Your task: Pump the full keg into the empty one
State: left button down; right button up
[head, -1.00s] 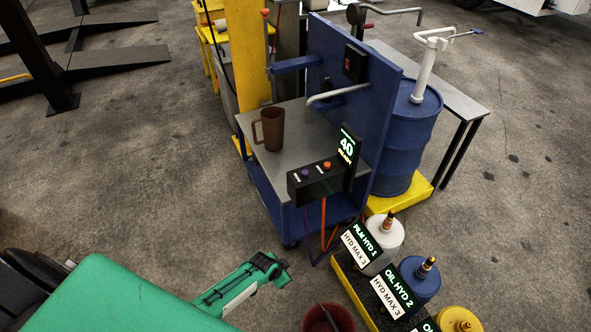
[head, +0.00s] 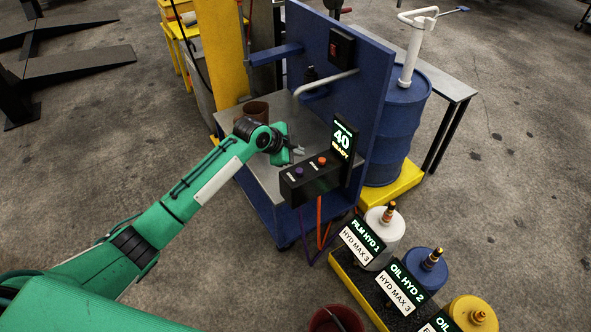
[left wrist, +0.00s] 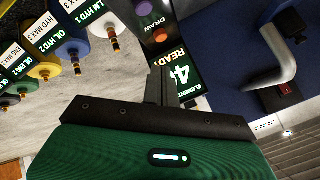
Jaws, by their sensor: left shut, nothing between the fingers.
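A black control box (head: 310,183) with a purple button (head: 299,171) and an orange button (head: 321,160) sits on the cart's front edge. Its display (head: 342,142) reads 40 and READY. A white keg (head: 381,240), a blue keg (head: 424,274) and a yellow keg (head: 470,312) stand in a row with capped tops and signs. Which keg is full or empty cannot be told. My left gripper (head: 298,151) is shut and empty, just above and behind the box. In the left wrist view, its fingers (left wrist: 160,86) point toward the orange button (left wrist: 161,35).
The blue cart (head: 262,212) has a grey top and an upright panel (head: 345,85) with a bent pipe. A brown mug (head: 254,110) is partly hidden by my arm. A large blue drum (head: 397,125) stands behind. A red bucket (head: 335,320) is at the bottom edge.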

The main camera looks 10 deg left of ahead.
aim_at(296, 172)
pick_arm(q)
jog(key=shift+w+a+r+m, duration=0.15)
jog(key=shift+w+a+r, duration=0.05)
jog(key=shift+w+r, duration=0.25)
jog(key=shift+w+a+r+m, duration=0.15)
jog(key=shift+w+r, duration=0.2)
jog(key=shift+r, duration=0.2)
pick_arm(e)
jog(key=shift+s+a+f, duration=0.15)
jog(key=shift+f, duration=0.3)
pick_arm(q)
jog(key=shift+f, duration=0.1)
